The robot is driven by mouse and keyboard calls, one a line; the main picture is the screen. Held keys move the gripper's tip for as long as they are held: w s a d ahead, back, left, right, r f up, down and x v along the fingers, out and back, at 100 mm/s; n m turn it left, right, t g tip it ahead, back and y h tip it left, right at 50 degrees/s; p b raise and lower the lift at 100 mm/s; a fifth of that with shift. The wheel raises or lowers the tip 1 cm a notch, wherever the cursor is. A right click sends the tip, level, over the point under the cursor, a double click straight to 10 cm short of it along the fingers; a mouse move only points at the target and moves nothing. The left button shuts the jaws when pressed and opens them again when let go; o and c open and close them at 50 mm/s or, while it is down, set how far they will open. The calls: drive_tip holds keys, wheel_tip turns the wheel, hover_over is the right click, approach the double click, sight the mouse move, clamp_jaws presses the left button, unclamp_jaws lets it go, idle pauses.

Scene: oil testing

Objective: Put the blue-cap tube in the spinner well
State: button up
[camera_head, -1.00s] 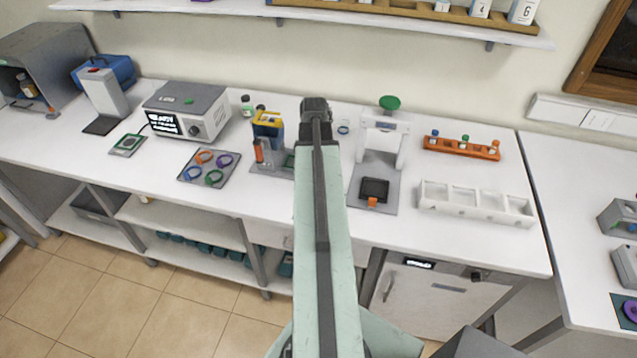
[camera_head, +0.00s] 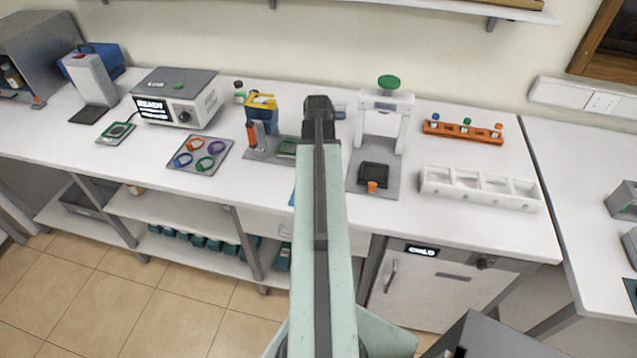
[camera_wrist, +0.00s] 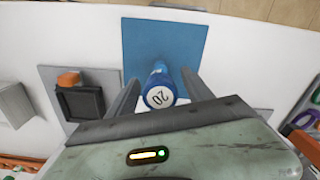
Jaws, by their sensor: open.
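A blue-cap tube (camera_head: 435,121) stands at the left end of the orange rack (camera_head: 462,134), with green-cap and orange-cap tubes beside it. In the wrist view my gripper (camera_wrist: 161,80) is open. A blue cylinder with a white top marked 20 (camera_wrist: 160,93) shows between its fingers, over or on a blue mat (camera_wrist: 148,45); contact cannot be told. My arm hides the gripper in the head view. A grey box with a READY display (camera_head: 180,96) stands back left; I cannot tell whether it is the spinner, and no well is visible.
A white press (camera_head: 384,118) stands right of my arm, and a white tray with compartments (camera_head: 480,189) is farther right. A ring tray (camera_head: 201,153) and a yellow-topped blue device (camera_head: 262,112) are left.

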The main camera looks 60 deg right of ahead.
wheel_tip(320, 180, down, 2)
drive_tip(key=shift+f+b, duration=0.1)
drive_tip(key=shift+b, duration=0.3)
drive_tip(key=shift+r, duration=0.2)
drive_tip(key=shift+c, duration=0.2)
clamp_jaws()
wheel_tip(320, 180, up, 10)
drive_tip(key=p, duration=1)
drive_tip(key=shift+r+p, duration=0.15)
drive_tip(key=shift+p, duration=0.15)
